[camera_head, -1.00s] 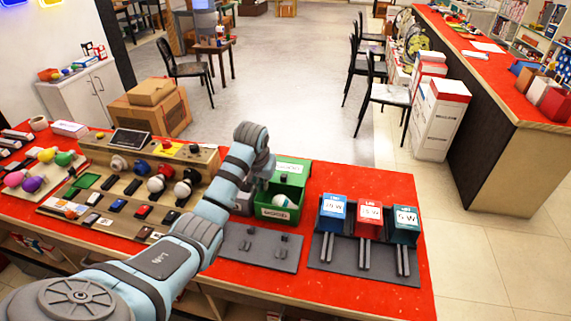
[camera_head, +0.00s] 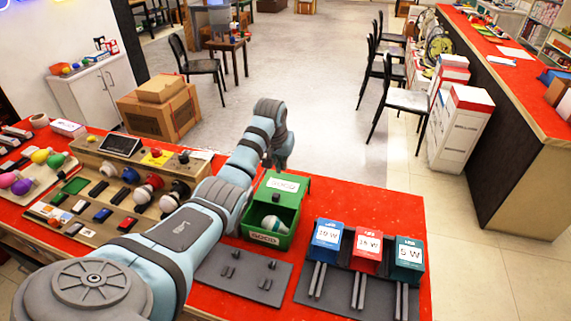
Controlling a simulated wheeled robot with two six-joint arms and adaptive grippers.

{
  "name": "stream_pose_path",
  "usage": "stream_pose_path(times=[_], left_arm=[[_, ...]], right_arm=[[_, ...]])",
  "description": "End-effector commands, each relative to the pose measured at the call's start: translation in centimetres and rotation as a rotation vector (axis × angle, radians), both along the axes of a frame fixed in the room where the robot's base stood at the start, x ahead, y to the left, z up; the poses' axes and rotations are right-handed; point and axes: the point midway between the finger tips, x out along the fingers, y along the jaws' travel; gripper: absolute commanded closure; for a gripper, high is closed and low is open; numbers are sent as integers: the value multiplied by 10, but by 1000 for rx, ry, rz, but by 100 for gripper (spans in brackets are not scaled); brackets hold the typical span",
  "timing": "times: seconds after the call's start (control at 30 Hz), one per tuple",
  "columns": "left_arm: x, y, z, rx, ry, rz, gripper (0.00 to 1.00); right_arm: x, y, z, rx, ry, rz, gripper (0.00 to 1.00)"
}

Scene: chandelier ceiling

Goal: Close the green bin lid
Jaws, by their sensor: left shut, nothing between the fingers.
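The green bin (camera_head: 288,233) stands on the red table, with a white label on its front. Its green lid (camera_head: 290,197) is raised and leans up at the back, with a white label near its top. A white and green bulb (camera_head: 271,223) lies inside the open bin. My left arm reaches over the table from the lower left. My left gripper (camera_head: 281,164) points down behind the lid's upper edge, shut and empty. Its tips are small and partly hidden, so I cannot tell whether it touches the lid. My right gripper is not in view.
Blue, red and teal bulb boxes (camera_head: 367,249) stand on a dark rack right of the bin. A grey plate (camera_head: 240,277) lies in front of the bin. A wooden panel (camera_head: 110,185) with bulbs and switches is at left. Open floor lies behind the table.

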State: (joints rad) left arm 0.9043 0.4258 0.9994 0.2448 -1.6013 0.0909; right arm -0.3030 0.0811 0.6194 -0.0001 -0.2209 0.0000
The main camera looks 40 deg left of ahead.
Motion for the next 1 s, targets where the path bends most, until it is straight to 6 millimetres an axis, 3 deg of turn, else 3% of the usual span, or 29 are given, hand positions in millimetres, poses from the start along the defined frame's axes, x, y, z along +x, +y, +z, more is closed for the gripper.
stream_pose_path(times=[0.37,0.43,0.6,1.0], left_arm=[[23,7,-73,-1,0,0,100],[14,5,-65,2,1,-1,100],[-5,-3,-62,2,0,-2,100],[-15,-7,-66,0,-1,-3,100]], right_arm=[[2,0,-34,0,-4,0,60],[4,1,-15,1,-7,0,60],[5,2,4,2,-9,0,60],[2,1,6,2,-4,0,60]])
